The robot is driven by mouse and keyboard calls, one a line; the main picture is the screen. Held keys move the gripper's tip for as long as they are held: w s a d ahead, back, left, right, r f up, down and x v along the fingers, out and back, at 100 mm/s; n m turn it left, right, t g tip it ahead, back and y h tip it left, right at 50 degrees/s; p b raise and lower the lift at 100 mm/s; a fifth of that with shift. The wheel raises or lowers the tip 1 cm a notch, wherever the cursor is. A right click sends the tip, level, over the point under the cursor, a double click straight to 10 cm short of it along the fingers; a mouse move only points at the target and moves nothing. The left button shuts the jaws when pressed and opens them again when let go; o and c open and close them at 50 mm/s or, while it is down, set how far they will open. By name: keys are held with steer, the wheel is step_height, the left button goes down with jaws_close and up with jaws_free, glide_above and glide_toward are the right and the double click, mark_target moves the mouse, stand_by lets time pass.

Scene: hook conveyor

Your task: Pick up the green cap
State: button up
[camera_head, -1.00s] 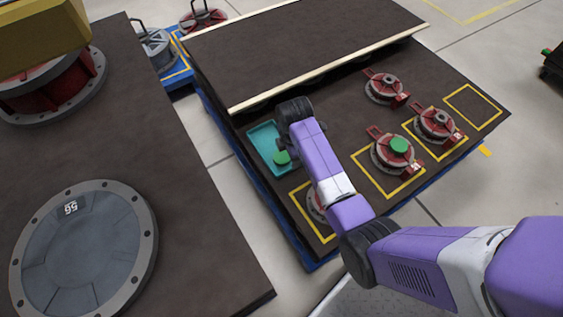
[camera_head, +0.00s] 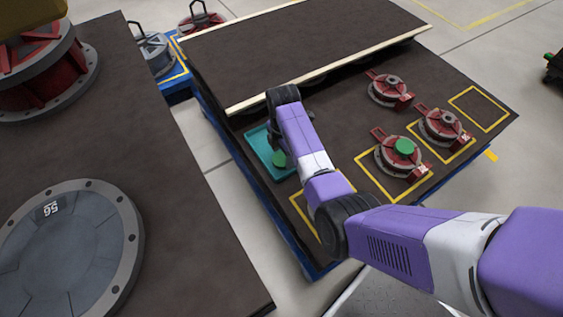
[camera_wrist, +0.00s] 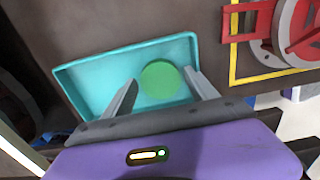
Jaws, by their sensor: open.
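A round green cap (camera_wrist: 160,79) lies in a shallow teal tray (camera_wrist: 92,72). In the wrist view my gripper (camera_wrist: 160,88) is open, with one finger on each side of the cap and apart from it. I cannot tell how high the fingertips are above the tray. In the head view the cap (camera_head: 279,159) shows in the tray (camera_head: 258,141), partly beside my dark wrist, which hides the fingers. Another green cap (camera_head: 404,146) sits on top of a red and grey fixture (camera_head: 387,161) inside a yellow square.
Other red and grey fixtures (camera_head: 441,127) (camera_head: 389,90) stand to the right on the dark table. An empty yellow square (camera_head: 480,108) is at the far right. A raised dark shelf (camera_head: 310,45) with pale edging stands behind the tray. A large grey disc (camera_head: 62,245) lies on the left surface.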

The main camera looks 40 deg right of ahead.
steer(key=shift+f, duration=0.45)
steer(key=c, duration=1.1)
steer(key=shift+r, duration=0.15)
